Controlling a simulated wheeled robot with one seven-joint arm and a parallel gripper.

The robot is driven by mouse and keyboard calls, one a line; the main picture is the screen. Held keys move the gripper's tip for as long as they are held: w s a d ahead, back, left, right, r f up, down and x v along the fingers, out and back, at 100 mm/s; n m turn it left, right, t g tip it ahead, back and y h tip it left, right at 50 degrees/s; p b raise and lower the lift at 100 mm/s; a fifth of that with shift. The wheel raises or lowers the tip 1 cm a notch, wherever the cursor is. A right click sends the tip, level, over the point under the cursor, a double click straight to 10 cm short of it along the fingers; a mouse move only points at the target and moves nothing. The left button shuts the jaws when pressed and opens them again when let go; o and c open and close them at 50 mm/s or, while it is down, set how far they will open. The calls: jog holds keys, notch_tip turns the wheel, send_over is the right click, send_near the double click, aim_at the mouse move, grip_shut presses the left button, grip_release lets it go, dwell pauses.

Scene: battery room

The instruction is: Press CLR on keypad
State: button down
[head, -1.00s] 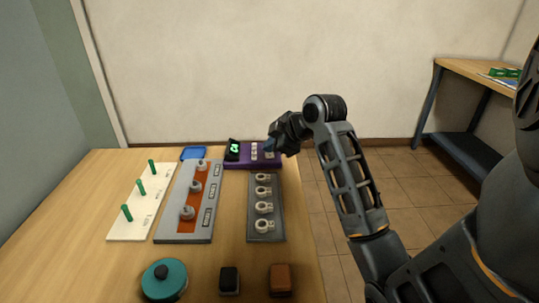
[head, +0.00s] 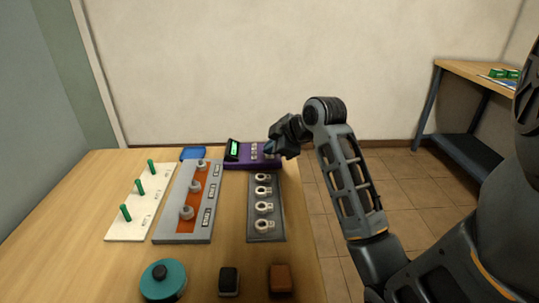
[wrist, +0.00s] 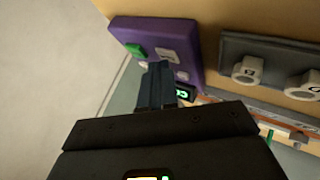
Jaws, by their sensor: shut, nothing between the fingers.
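The purple keypad (head: 262,163) lies at the back right of the table. Its small display (head: 234,150) is lit green, and pale keys sit in the middle. In the wrist view the keypad (wrist: 188,38) shows a green key (wrist: 135,50), a white key (wrist: 168,56) with unreadable marks, and part of a dark display with green characters (wrist: 183,94). My gripper (head: 270,148) is shut and empty at the keypad's right side. In the wrist view its fingertips (wrist: 157,68) cover part of the keys; contact cannot be told. I cannot read which key is CLR.
A grey plate with white rings (head: 264,229) lies just in front of the keypad. A grey and orange panel (head: 180,233), a white board with green pegs (head: 125,228) and a blue tray (head: 193,154) are left. A teal pot (head: 163,280) and two blocks (head: 229,281) are nearest.

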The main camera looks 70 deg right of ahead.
aim_at(271, 157)
jog(key=shift+r, duration=0.1)
jog(key=shift+r+p, duration=0.55)
jog(key=shift+r, duration=0.2)
notch_tip(271, 157, up, 5)
jog(key=p, duration=0.4)
dwell(0.8)
